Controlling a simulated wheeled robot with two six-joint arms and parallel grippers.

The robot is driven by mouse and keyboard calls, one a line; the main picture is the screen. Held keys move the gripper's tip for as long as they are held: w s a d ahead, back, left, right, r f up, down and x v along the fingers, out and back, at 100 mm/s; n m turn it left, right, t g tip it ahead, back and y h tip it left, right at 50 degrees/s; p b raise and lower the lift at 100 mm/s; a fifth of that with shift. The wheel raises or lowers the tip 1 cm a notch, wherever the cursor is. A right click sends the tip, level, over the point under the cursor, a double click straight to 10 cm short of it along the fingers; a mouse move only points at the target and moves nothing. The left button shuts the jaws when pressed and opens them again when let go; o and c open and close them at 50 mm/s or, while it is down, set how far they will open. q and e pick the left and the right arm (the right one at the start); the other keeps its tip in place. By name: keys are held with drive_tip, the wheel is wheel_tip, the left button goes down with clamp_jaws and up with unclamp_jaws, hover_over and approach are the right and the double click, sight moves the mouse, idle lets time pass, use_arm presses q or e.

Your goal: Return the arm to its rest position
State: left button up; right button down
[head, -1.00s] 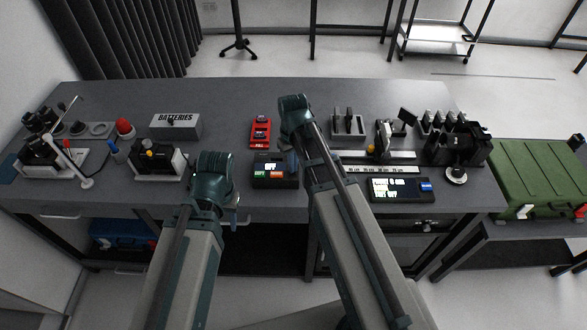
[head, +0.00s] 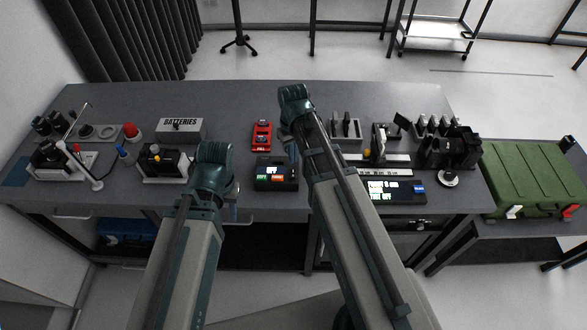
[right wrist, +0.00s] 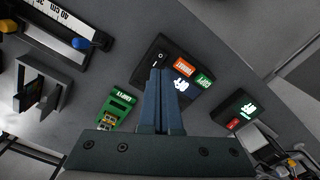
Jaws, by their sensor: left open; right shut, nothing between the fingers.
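My left arm comes in from the lower left in the head view. Its gripper (head: 234,212) is mostly hidden behind its wrist, in front of the table's front edge. My right arm reaches over the table. Its gripper (head: 292,152) is largely hidden behind its wrist in the head view. In the right wrist view, its two fingers (right wrist: 160,98) are together and empty. They overlap the view of a black control box (right wrist: 182,75) with orange and green buttons. The same box (head: 276,173) is just left of the right wrist in the head view.
A red tray (head: 261,135) stands behind the control box. A battery box (head: 180,130) and a black device (head: 165,165) stand left. A display unit (head: 392,191) and racks (head: 345,126) stand right. A green case (head: 535,180) is far right.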

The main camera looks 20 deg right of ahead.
drive_tip(key=shift+a, duration=0.1)
drive_tip(key=s+a+n+h+b, duration=0.1)
drive_tip(key=s+a, duration=0.9)
drive_tip(key=s, duration=0.4)
drive_tip(key=shift+s+a+f, duration=0.15)
drive_tip(key=shift+f, duration=0.3)
